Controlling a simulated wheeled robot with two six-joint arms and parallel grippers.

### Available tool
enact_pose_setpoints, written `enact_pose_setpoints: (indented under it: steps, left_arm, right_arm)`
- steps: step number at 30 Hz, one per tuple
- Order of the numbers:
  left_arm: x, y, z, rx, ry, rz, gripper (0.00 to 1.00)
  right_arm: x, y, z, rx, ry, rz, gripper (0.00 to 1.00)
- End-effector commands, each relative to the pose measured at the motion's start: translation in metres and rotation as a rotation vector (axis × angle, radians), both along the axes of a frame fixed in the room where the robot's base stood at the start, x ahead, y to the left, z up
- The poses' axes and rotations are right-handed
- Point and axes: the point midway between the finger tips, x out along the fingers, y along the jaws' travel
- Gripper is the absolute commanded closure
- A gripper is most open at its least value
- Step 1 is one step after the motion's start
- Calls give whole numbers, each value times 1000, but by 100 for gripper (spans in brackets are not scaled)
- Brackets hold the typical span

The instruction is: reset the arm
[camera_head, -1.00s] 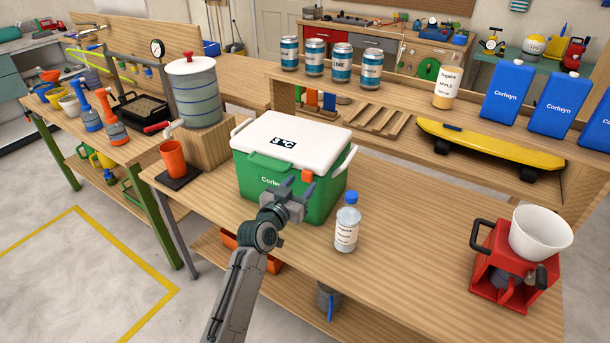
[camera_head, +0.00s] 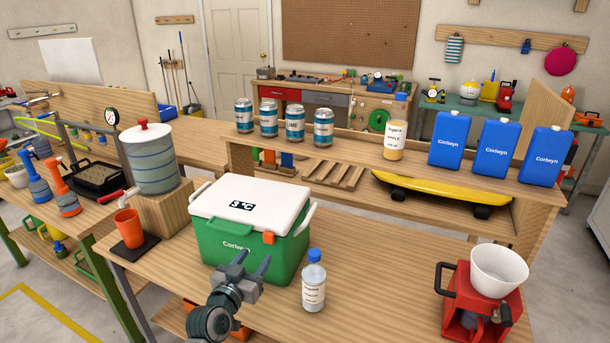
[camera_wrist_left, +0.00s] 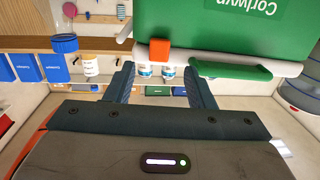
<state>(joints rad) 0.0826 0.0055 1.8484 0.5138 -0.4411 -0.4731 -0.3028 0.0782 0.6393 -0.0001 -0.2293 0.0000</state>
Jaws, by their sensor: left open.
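My left gripper (camera_head: 250,266) is in front of the green and white cooler (camera_head: 252,250), near its lower front. Its two fingers are spread apart with nothing between them. The cooler's white lid is shut, with an orange latch (camera_head: 268,238) on the front. In the left wrist view the fingers (camera_wrist_left: 162,88) show apart, with the cooler (camera_wrist_left: 240,28) upside down at the top right. Whether the fingers touch the cooler I cannot tell. My right gripper is not in view.
A clear bottle with a blue cap (camera_head: 313,285) stands just right of my gripper. A red machine with a white bowl (camera_head: 498,268) stands at the right. An orange cup (camera_head: 129,228) and a striped dispenser (camera_head: 153,160) are at the left. The table between bottle and machine is clear.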

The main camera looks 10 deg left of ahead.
Motion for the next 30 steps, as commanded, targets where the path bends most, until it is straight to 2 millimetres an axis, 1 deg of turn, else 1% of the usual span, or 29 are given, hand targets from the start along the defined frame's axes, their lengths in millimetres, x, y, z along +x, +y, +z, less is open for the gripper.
enact_pose_setpoints:
  steps: [2, 5, 6, 8, 9, 12, 15, 18, 23, 30]
  left_arm:
    - [-17, -1, -16, 18, 61, -15, 51]
    - [-58, 0, -48, 58, 209, -40, 51]
    - [-81, 2, -63, 79, 288, -47, 51]
    - [-120, 6, -85, 110, 418, -51, 51]
    - [-146, 10, -98, 130, 503, -46, 51]
    - [-201, 21, -118, 165, 678, -19, 51]
    - [-244, 31, -128, 190, 807, 13, 51]
    - [-278, 40, -133, 208, 908, 47, 51]
    - [-325, 52, -136, 231, 1040, 100, 51]
    - [-387, 69, -130, 258, 1207, 189, 51]
  right_arm:
    - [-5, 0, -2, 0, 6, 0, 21]
    - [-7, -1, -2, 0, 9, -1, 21]
    - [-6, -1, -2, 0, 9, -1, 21]
    - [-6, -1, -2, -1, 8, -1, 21]
    - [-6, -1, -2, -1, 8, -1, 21]
    - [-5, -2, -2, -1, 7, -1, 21]
    - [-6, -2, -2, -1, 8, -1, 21]
    - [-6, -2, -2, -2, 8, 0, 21]
    - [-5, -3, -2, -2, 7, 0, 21]
    - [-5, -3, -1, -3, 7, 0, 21]
